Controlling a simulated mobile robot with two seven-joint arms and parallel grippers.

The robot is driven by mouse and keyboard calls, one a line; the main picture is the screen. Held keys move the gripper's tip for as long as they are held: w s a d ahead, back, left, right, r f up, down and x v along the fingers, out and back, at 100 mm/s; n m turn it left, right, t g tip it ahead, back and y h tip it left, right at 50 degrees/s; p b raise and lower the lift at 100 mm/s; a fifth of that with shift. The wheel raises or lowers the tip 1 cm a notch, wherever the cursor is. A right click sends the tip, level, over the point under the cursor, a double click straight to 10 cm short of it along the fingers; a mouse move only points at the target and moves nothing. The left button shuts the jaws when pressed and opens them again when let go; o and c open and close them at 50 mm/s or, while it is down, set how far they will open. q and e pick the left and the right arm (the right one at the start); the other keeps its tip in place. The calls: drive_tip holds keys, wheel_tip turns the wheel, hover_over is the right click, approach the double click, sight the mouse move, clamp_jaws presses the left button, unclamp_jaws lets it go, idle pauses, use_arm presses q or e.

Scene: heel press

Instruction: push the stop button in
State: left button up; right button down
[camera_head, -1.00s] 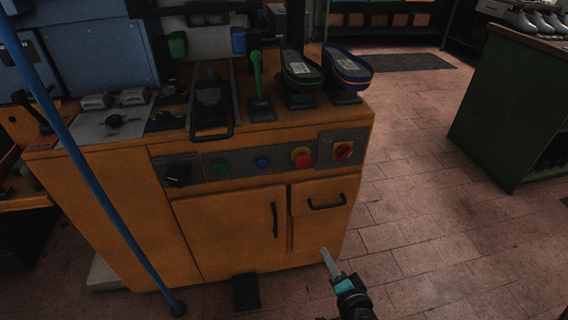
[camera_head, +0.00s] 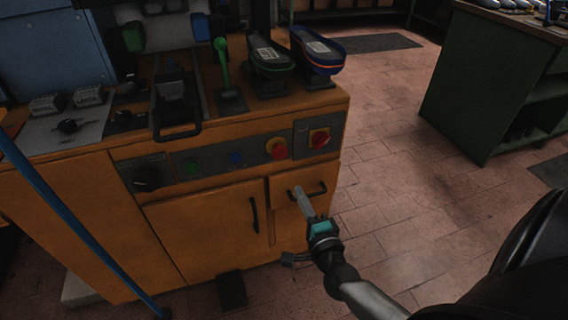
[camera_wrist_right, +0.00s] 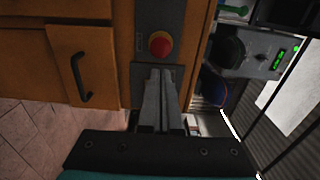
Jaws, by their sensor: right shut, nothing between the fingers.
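The stop button (camera_head: 277,148) is a red round head on a yellow surround, on the grey front panel of the orange machine. In the right wrist view the stop button (camera_wrist_right: 160,44) lies just above the fingertips in the picture. My right gripper (camera_head: 297,190) is shut and empty, in front of the machine, below and right of the button in the head view. It also shows in the right wrist view (camera_wrist_right: 160,73). Its fingers appear apart from the button. My left gripper is not in view.
A red and yellow rotary switch (camera_head: 320,138) sits right of the button. Green (camera_head: 192,168) and blue (camera_head: 236,158) buttons and a black knob (camera_head: 147,179) are to its left. A drawer handle (camera_head: 313,191) sticks out below.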

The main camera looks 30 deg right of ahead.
drive_tip(key=b, duration=0.3)
approach(280, 155)
drive_tip(key=x, duration=0.5)
drive_tip(key=shift+w+d+f, duration=0.1)
drive_tip(key=shift+d+f, duration=0.05)
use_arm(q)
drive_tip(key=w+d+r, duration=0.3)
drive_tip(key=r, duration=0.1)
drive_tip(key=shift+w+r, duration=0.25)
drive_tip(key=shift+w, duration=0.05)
use_arm(e)
drive_tip(key=shift+w+d, duration=0.15)
drive_tip(key=shift+w, duration=0.55)
drive_tip(key=shift+w, duration=0.1)
